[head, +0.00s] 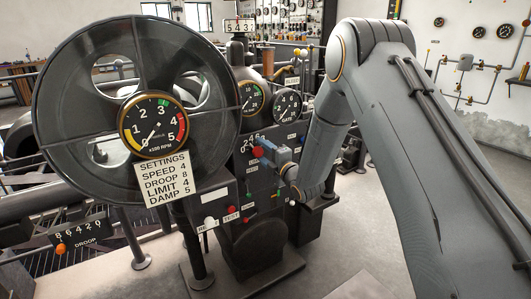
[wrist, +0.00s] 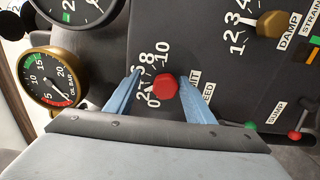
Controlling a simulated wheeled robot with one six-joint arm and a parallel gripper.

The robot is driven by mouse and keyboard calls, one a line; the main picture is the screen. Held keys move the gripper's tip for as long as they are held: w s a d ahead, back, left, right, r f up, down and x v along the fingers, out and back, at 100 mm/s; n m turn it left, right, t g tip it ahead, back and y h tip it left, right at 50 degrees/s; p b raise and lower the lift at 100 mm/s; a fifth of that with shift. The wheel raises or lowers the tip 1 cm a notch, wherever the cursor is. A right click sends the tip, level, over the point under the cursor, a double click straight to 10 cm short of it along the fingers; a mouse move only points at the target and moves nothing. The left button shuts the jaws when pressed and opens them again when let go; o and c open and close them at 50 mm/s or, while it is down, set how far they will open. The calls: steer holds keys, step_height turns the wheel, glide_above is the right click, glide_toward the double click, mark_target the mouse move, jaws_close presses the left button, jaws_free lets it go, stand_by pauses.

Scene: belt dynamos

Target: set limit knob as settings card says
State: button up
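The settings card (head: 165,177) hangs below the rpm gauge in the head view and reads SPEED 4, DROOP 8, LIMIT 4, DAMP 5. In the wrist view a red knob (wrist: 166,86) sits on the dark panel with a scale from 0 to 10 on its left. Its pale pointer mark seems to lie near 2 to 4. My gripper (wrist: 160,74) is open, with one blue finger on each side of the knob, gaps showing. The red knob shows at my fingertips in the head view (head: 258,152).
A brass DAMP knob (wrist: 271,23) sits at the upper right of the wrist view. An oil gauge (wrist: 54,77) stands out at the left. Small green and red levers (wrist: 295,135) are at the lower right. A large wheel (head: 75,120) stands left of the panel.

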steer(key=shift+s+a+f, duration=0.15)
steer(key=shift+f, duration=0.05)
steer(key=shift+s, duration=0.15)
steer(key=v, duration=0.7)
steer(key=shift+s+d+b, duration=0.25)
steer(key=shift+d+b, duration=0.05)
steer(key=shift+b, duration=0.1)
steer(key=shift+r, duration=0.2)
steer(key=w+a+m+p, duration=0.1)
steer(key=w+m+p, duration=0.1)
steer(key=m+p, duration=0.2)
steer(key=w+a+m+p, duration=0.2)
steer(key=m+p, duration=0.3)
steer(key=m, duration=0.2)
steer(key=w+a+m+g+y+p, duration=0.1)
steer(key=w+m+p, duration=0.1)
steer(key=m+p, duration=0.2)
steer(key=shift+w+a+f+m, duration=0.25)
steer(key=shift+a+f+m, duration=0.05)
steer(key=shift+m, duration=0.4)
steer(key=shift+c, duration=0.3)
